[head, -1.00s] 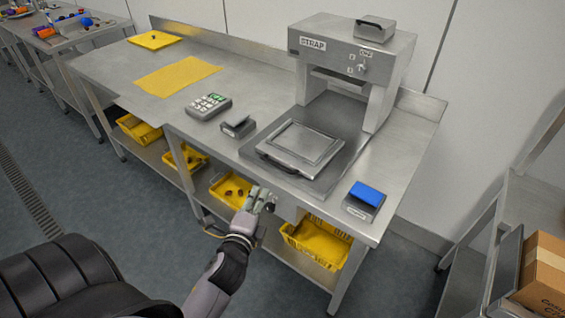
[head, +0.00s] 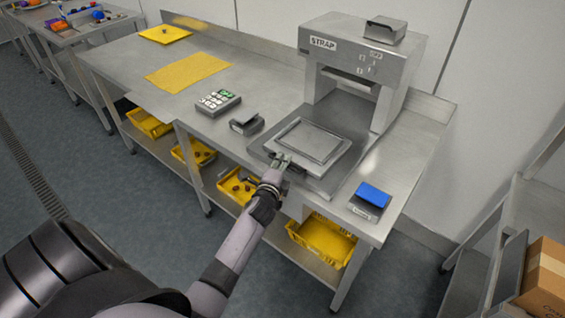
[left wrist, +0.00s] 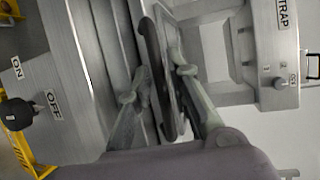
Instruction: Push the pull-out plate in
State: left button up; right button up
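The pull-out plate (head: 314,139) is a light grey square slab on the base of the steel strap press (head: 357,62). It lies out in front of the press's upright frame. A dark curved handle (left wrist: 163,75) runs along its front edge. My left gripper (head: 283,160) is at this handle in the head view and partly hides it. In the left wrist view, the spread fingers of the left gripper (left wrist: 165,78) lie on either side of the handle. I cannot tell whether they touch it. My right gripper is not in view.
A keypad device (head: 218,102) and a small grey unit (head: 246,122) stand left of the press. A blue-topped box (head: 371,197) stands to its right. Yellow crates (head: 320,238) sit on the shelf below. A black knob (left wrist: 17,113) shows near ON and OFF labels.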

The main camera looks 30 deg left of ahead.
pick_arm(q)
jog(key=shift+w, duration=0.1)
jog(key=shift+c, duration=0.2)
grip_shut()
dwell(0.5)
